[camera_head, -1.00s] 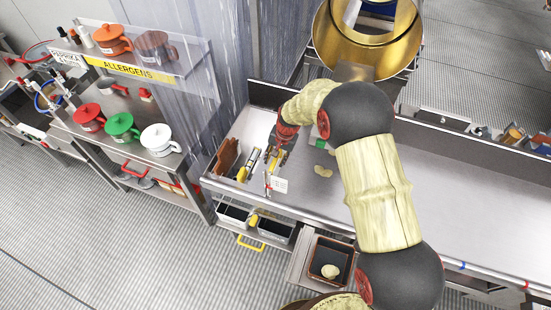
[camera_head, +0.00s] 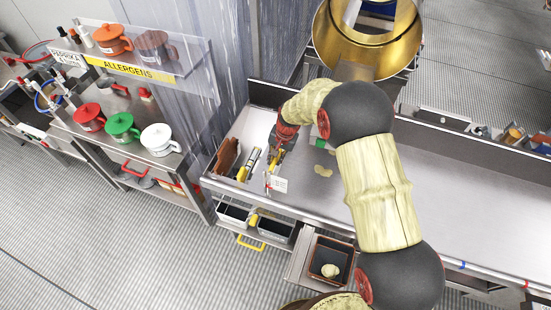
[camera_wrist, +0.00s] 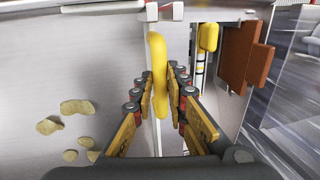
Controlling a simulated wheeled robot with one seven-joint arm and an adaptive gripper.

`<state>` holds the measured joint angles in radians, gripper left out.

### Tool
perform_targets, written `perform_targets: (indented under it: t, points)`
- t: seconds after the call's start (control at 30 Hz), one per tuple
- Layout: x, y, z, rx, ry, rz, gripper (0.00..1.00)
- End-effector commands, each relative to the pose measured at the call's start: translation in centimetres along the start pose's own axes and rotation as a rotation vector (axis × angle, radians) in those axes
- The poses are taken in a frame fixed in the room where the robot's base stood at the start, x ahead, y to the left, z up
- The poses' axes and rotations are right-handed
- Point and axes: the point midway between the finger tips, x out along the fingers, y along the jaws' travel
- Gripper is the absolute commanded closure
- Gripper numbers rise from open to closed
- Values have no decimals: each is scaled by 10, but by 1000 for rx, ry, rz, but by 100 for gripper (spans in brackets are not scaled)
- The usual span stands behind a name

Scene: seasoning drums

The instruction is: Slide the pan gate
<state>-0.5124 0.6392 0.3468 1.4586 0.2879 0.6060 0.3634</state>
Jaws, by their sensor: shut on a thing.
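A curved yellow handle (camera_wrist: 157,60) stands in the middle of the wrist view, above the steel counter. My gripper (camera_wrist: 163,82) has its fingers on either side of this handle and is shut on it. In the head view my gripper (camera_head: 276,157) is at the left end of the counter, and it hides part of the handle. The pan gate itself cannot be told apart clearly from the metal strips below the handle.
Several pale chips (camera_wrist: 75,107) lie on the counter (camera_head: 430,190). A second yellow grip (camera_wrist: 208,37) and a brown block (camera_wrist: 238,55) are at the right in the wrist view. A white label card (camera_head: 279,185) stands near the counter's front edge. A brown bin (camera_head: 346,247) is below.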

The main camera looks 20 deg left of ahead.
Motion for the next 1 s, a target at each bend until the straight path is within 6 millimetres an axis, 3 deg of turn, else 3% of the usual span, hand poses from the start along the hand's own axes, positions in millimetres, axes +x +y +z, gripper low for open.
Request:
perform_targets:
  t: [0.37, 0.47, 0.7, 0.97, 1.0]
  points:
    - [0, 0, 0, 0, 1, 0, 100]
    - [-8, -2, -1, 0, 2, -1, 100]
    - [-46, -10, -2, 1, 4, -3, 100]
    - [-45, -10, -1, 0, 2, -2, 100]
    - [-45, -10, -1, 0, 2, -1, 84]
